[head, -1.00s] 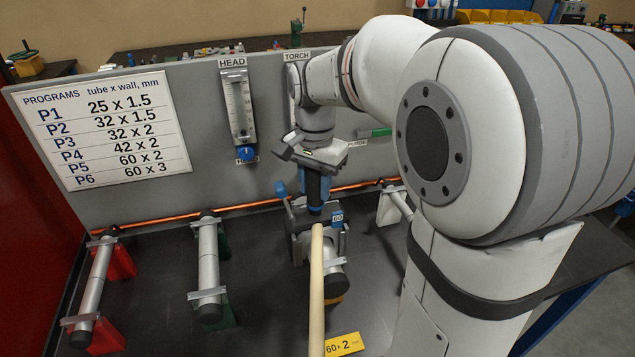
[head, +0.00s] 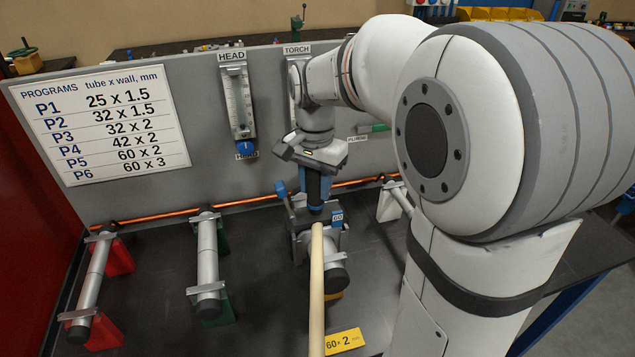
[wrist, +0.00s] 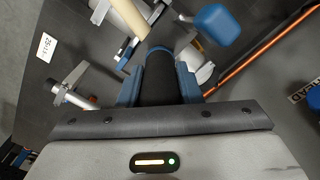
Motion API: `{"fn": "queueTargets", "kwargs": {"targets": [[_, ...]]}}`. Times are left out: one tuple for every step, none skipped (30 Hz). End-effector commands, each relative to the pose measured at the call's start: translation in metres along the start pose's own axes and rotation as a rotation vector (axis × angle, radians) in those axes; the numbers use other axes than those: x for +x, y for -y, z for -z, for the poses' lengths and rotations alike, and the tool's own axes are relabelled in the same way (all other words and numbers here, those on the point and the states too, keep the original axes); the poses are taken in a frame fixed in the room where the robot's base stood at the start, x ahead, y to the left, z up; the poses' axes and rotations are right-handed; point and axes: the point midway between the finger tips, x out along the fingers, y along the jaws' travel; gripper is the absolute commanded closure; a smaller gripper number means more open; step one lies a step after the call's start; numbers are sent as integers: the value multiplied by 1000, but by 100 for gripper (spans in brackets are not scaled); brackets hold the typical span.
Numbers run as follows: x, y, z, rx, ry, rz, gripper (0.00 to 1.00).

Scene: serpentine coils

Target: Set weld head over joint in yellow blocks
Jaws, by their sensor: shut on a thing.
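The weld head (head: 336,217), grey with blue parts and a "60" label, sits at the near end of my arm, around or just over a thick grey tube (head: 331,257). My gripper (head: 317,192) points down and is shut on the head's dark handle; in the wrist view my gripper (wrist: 160,82) has its blue fingers on both sides of the black handle (wrist: 160,78).
A tan hose (head: 317,290) runs from the head towards the viewer. Tubes on red blocks (head: 105,332) and green blocks (head: 218,312) stand to the left, a tube on white blocks (head: 390,204) to the right. A copper pipe (head: 160,219) runs along the panel (head: 210,170). A yellow "60 x 2" card (head: 344,341) lies in front.

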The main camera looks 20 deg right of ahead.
Motion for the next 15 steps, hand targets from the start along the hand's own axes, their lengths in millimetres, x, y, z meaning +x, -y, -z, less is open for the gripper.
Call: {"fn": "queueTargets", "kwargs": {"targets": [[2,0,0,-1,-1,0,100],[2,0,0,-1,0,0,100],[2,0,0,-1,0,0,100],[2,0,0,-1,0,0,68],[2,0,0,-1,1,-1,65],[2,0,0,-1,1,-1,62],[2,0,0,-1,1,-1,60],[2,0,0,-1,1,-1,57],[2,0,0,-1,1,-1,54],[2,0,0,-1,1,-1,52],[2,0,0,0,1,-1,49],[2,0,0,0,1,-1,46],[2,0,0,0,1,-1,43],[2,0,0,0,1,-1,43],[2,0,0,0,1,-1,43]]}}
